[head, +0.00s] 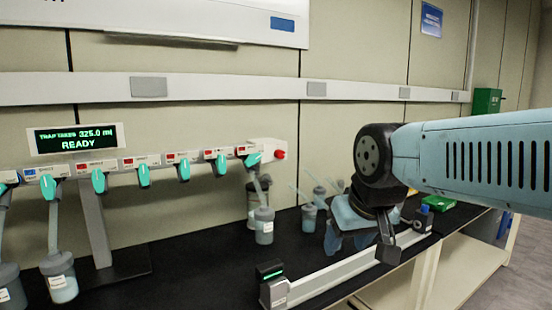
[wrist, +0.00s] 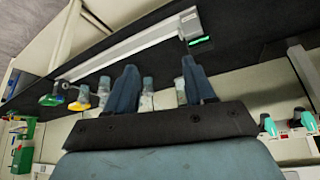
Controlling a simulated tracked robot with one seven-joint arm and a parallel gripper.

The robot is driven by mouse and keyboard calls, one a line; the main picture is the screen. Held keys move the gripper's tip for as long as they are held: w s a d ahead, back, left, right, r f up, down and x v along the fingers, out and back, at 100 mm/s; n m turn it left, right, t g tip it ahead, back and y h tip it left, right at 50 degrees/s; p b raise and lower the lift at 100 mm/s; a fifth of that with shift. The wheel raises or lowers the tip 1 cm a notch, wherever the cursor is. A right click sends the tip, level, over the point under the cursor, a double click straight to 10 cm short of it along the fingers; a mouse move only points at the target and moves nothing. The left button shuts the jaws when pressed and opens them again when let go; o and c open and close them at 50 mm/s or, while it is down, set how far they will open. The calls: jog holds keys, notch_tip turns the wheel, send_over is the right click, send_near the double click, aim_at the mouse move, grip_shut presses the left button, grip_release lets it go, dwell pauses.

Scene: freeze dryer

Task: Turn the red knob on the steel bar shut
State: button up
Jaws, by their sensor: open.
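The red knob (head: 279,154) sits on the right end of the pale bar (head: 262,147) that carries the teal valves, in the head view. How far it is turned is too small to tell. My gripper (head: 348,240) is to the right of the knob and lower, over the black bench, well apart from it. In the wrist view my gripper (wrist: 160,75) shows two blue fingers spread apart with nothing held between them. I cannot make out the red knob in the wrist view.
Several teal valves (head: 143,175) line the bar, some with flasks (head: 58,277) hanging below. More vessels (head: 264,225) stand near the bar's right end. A long silver rail (head: 335,277) lies along the bench front. A green tray (head: 440,203) lies farther right.

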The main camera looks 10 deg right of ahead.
jog(key=shift+o, duration=0.4)
jog(key=w+d+t, duration=0.2)
jog(key=w+t, duration=0.1)
jog(key=w, duration=0.8)
jog(key=w+d+r+m+t, duration=0.1)
jog(key=w+t, duration=0.3)
jog(key=w, duration=0.8)
jog(key=shift+d+r+h, duration=0.25)
jog(key=shift+d+h, duration=0.05)
jog(key=shift+d, duration=0.25)
jog(key=n+t+y, duration=0.1)
jog(key=t+y, duration=0.5)
jog(key=t, duration=0.3)
send_near(282, 155)
jog(key=x, duration=0.8)
jog(key=shift+w+a+r, duration=0.1)
jog(key=shift+w+r, duration=0.1)
jog(key=shift+w, duration=0.15)
jog(key=shift+c, duration=0.4)
jog(key=c, duration=0.9)
jog(key=shift+a, duration=0.2)
jog(key=shift+c, duration=0.3)
jog(key=shift+d+n, duration=0.15)
jog(key=shift+n, duration=0.15)
